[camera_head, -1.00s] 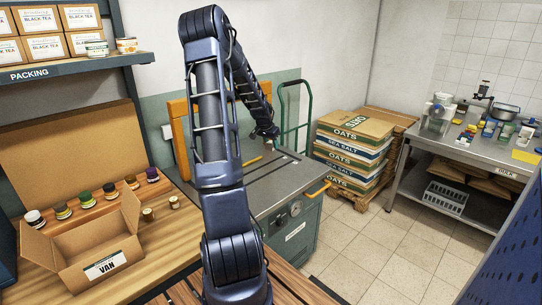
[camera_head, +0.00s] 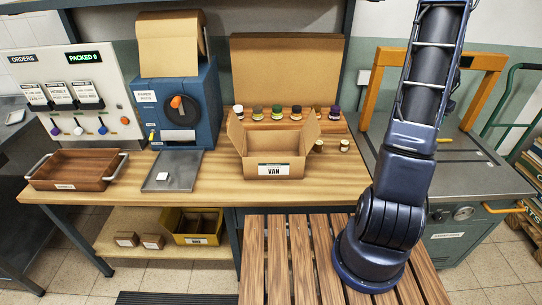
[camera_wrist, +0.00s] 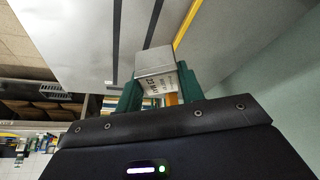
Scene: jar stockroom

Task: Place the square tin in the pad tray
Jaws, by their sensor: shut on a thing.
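The square tin (camera_wrist: 155,62) is a small silver box with a printed label, seen in the wrist view. My gripper (camera_wrist: 158,88) is shut on it, with a green finger on each side. The tin is over or near a grey metal top; the gap cannot be told. In the head view my arm runs up out of the top edge, so the gripper and tin are hidden there. A shallow grey metal tray (camera_head: 178,180), which looks like the pad tray, lies on the wooden bench before the blue machine. A small pale item is in it.
The blue machine (camera_head: 184,108) stands behind the grey tray. A wooden tray (camera_head: 72,182) is to its left and an open carton marked VAN (camera_head: 274,170) to its right. Several small jars (camera_head: 277,113) stand behind the carton. A steel-topped cabinet (camera_head: 470,170) with an orange frame is at right.

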